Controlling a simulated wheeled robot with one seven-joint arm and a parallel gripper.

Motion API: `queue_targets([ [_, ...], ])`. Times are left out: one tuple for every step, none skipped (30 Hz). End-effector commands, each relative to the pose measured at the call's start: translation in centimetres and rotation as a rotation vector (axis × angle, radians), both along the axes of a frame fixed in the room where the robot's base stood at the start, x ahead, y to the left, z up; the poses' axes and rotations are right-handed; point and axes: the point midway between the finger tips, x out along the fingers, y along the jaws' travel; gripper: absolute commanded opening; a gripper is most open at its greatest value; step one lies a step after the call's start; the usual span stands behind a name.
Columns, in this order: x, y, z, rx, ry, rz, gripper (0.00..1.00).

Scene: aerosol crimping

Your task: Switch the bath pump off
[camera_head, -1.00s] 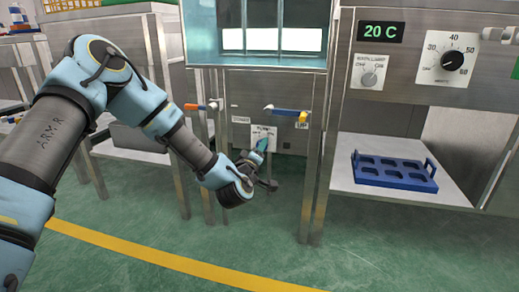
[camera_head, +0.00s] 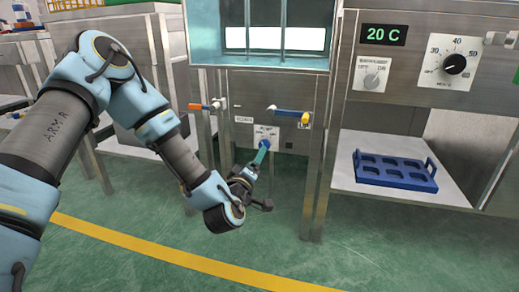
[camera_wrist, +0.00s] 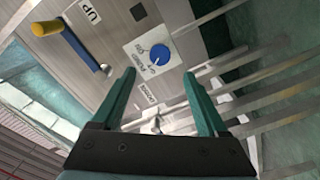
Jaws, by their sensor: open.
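The pump switch is a blue round knob (camera_wrist: 160,53) on a white plate (camera_wrist: 146,48) in the wrist view, on the steel front under the bath. Lettering reading PUMP is beside it; I cannot tell which setting the knob points to. In the head view the plate (camera_head: 267,131) shows above the fingertips, and the knob there is mostly hidden. My gripper (camera_wrist: 159,74) is open and empty, its teal fingers spread to either side of the knob's line and pointing at the plate. In the head view my gripper (camera_head: 263,148) is just in front of the plate; contact is unclear.
A blue lever with a yellow end (camera_head: 290,113) sticks out above right of the plate, and an orange-ended lever (camera_head: 203,106) above left. Steel legs (camera_head: 316,185) flank the space. A blue tray (camera_head: 395,170) sits on the right shelf, below a dial panel (camera_head: 453,62).

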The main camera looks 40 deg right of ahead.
Motion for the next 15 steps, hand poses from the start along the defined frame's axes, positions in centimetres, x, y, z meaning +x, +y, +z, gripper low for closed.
queue_targets([
  [-0.5,0.7,0.1,0.003,0.002,-0.001,0.76],
  [-0.7,1.0,0.1,0.003,0.002,-0.001,0.76],
  [-0.9,1.4,0.0,0.003,0.002,-0.001,0.76],
  [-1.1,1.7,0.0,0.002,0.001,-0.001,0.76],
  [-1.2,1.8,0.0,0.002,0.001,-0.001,0.76],
  [-1.3,2.1,0.0,0.002,0.001,-0.001,0.76],
  [-1.4,2.2,0.0,0.002,0.001,0.0,0.76],
  [-1.5,2.3,0.0,0.001,0.001,0.0,0.76],
  [-1.5,2.4,-0.1,0.001,0.001,0.0,0.76],
  [-1.5,2.4,-0.1,0.001,0.001,0.0,0.76],
  [-1.5,2.4,-0.1,0.001,0.001,0.0,0.76],
  [-1.5,2.4,-0.1,0.001,0.0,0.001,0.76],
  [-1.5,2.4,-0.1,0.001,0.0,0.001,0.76],
  [-1.5,2.4,-0.1,0.001,0.0,0.001,0.76],
  [-1.5,2.4,-0.1,0.001,0.0,0.001,0.76],
])
